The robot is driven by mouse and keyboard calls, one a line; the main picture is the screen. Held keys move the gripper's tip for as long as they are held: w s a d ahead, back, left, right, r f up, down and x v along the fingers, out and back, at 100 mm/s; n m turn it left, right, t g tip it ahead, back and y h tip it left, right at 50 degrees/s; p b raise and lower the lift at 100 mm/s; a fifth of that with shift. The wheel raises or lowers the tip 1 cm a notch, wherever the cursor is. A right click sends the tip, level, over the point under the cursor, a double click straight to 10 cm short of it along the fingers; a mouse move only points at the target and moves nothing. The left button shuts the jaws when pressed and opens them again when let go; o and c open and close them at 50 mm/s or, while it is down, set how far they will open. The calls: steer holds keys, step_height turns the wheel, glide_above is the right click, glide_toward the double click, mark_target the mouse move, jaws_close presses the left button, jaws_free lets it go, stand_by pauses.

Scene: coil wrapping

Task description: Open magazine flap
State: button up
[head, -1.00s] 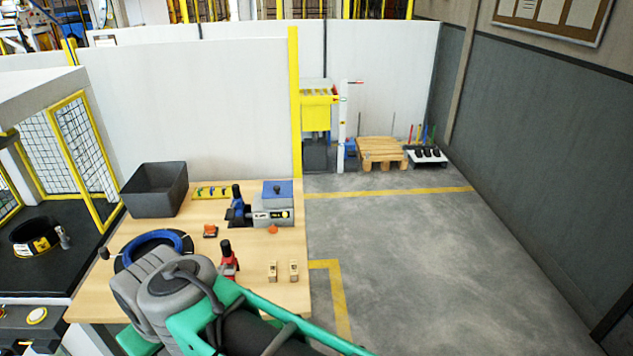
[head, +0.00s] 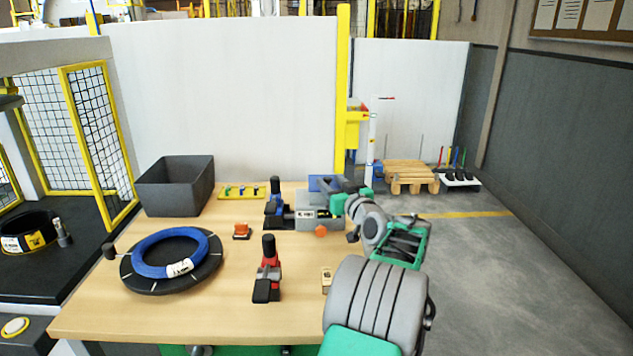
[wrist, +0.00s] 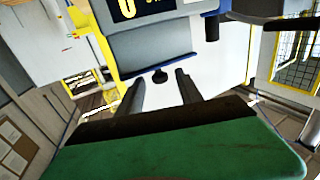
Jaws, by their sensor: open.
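The grey magazine box (head: 313,223) with a dark front label stands at the back right of the table. Its blue flap (head: 322,184) shows on top, partly hidden by my gripper (head: 335,190), which is at the box's upper right.
A black-and-red hand tool (head: 268,272) stands on the table in front of the box. A blue-wrapped coil (head: 150,258) lies at left, a dark bin (head: 176,187) behind it. A small orange item (head: 241,231) is mid-table. The floor at right (head: 490,270) is open.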

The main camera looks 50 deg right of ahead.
steer(key=x, duration=0.5)
steer(key=shift+w+d+r+p, duration=0.15)
steer(key=shift+w+p, duration=0.15)
steer(key=shift+c, duration=0.5)
jaws_close()
stand_by(0.5)
